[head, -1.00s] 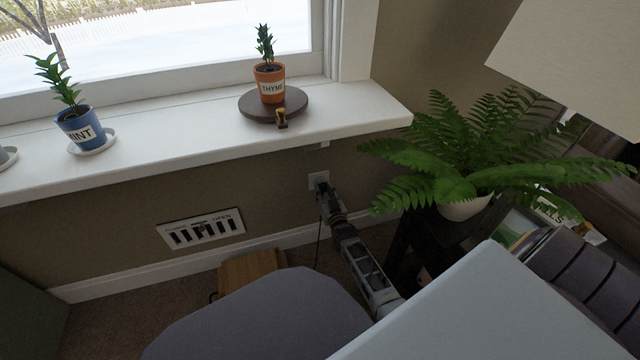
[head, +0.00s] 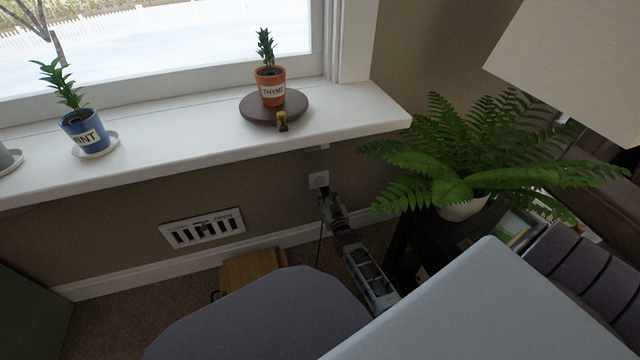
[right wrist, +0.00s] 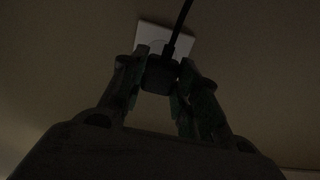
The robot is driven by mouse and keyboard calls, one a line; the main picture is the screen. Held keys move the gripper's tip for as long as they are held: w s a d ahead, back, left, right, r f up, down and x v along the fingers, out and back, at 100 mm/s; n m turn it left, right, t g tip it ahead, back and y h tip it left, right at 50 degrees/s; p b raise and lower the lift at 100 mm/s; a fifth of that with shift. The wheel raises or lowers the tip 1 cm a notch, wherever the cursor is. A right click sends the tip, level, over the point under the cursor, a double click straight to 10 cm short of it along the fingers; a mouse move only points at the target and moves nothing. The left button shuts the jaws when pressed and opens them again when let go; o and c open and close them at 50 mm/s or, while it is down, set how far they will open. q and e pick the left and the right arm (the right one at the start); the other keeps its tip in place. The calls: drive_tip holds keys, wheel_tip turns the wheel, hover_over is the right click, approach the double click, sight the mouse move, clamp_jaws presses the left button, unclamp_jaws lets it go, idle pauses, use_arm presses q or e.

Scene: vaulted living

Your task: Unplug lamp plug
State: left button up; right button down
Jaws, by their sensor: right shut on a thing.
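The white wall outlet (head: 318,180) is on the wall below the window sill, and its plate also shows in the right wrist view (right wrist: 170,38). My right gripper (head: 325,193) is just below and in front of the outlet. In the right wrist view, its fingers (right wrist: 160,82) are shut on the dark lamp plug (right wrist: 161,72). A black cord (right wrist: 180,28) runs up past the plate in that view. The plug looks apart from the outlet, with the socket face partly showing behind it. In the head view the plug is too small and dark to make out. My left gripper is out of view.
The sill (head: 200,145) juts out above the outlet, holding a thyme pot (head: 271,88) and a mint pot (head: 84,132). A fern (head: 470,170) spreads close right of my arm.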

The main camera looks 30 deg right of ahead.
drive_tip(key=shift+s+a, duration=0.1)
drive_tip(key=shift+s, duration=0.35)
drive_tip(key=c, duration=1)
unclamp_jaws()
drive_tip(key=shift+s, duration=0.1)
drive_tip(key=shift+v, duration=5.95)
